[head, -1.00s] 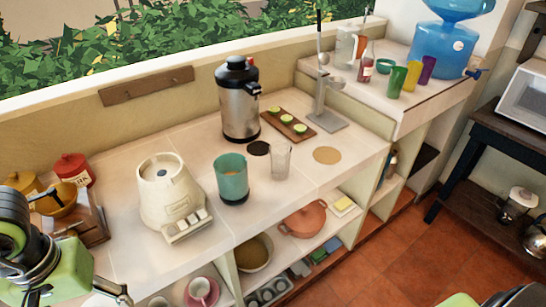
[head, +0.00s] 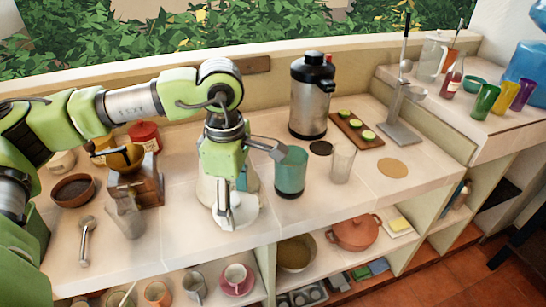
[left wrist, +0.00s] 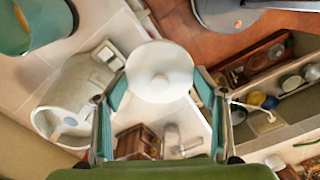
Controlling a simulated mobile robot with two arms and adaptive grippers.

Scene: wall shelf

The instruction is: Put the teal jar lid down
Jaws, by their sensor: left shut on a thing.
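A white round lid (left wrist: 160,72) with a small knob lies between the teal-padded fingers of my left gripper (left wrist: 160,85), which is shut on it. In the head view my left gripper (head: 238,195) is over the counter, in front of the cream blender-like base, with the lid partly hidden. The teal jar (head: 290,172) stands upright on the counter right of the gripper, apart from it. The jar also shows at the top left of the left wrist view (left wrist: 38,24). My right gripper is out of view.
A clear glass (head: 342,163) and a steel dispenser (head: 312,100) stand close to the jar. A dark round coaster (head: 321,148) and a tan round mat (head: 392,168) lie bare. A wooden grinder (head: 148,188) stands left. The counter's front edge is near.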

